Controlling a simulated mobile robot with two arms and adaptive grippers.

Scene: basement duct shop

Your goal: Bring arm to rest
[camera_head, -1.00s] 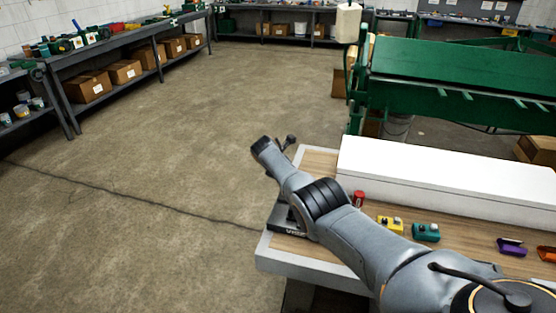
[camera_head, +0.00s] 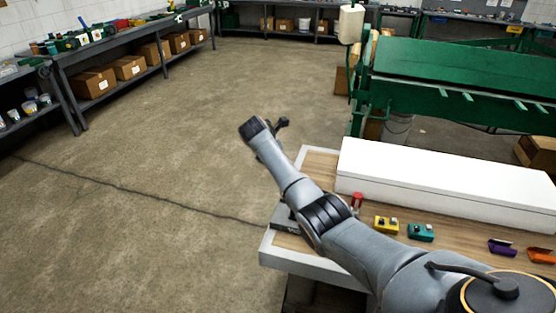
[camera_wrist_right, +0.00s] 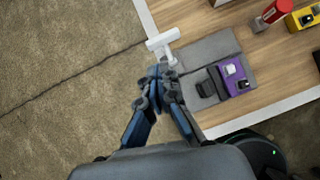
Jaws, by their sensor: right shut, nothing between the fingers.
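My right arm (camera_head: 345,235) reaches in from the lower right of the head view, over the near left corner of the workbench (camera_head: 318,163). Its dark wrist end sticks out past the bench's left edge, above the floor. In the right wrist view my right gripper (camera_wrist_right: 163,72) is shut with nothing between its fingers. Its tips appear beside a white T-shaped piece (camera_wrist_right: 163,41); I cannot tell whether they touch. A purple device (camera_wrist_right: 235,77) sits on a dark grey plate (camera_wrist_right: 208,48) right of the gripper. My left gripper is not in view.
A red item (camera_head: 357,200), a yellow device (camera_head: 386,225), a teal device (camera_head: 421,232), a purple piece (camera_head: 502,247) and an orange piece (camera_head: 541,256) line the bench. A long white box (camera_head: 445,180) lies behind them. The floor to the left is clear.

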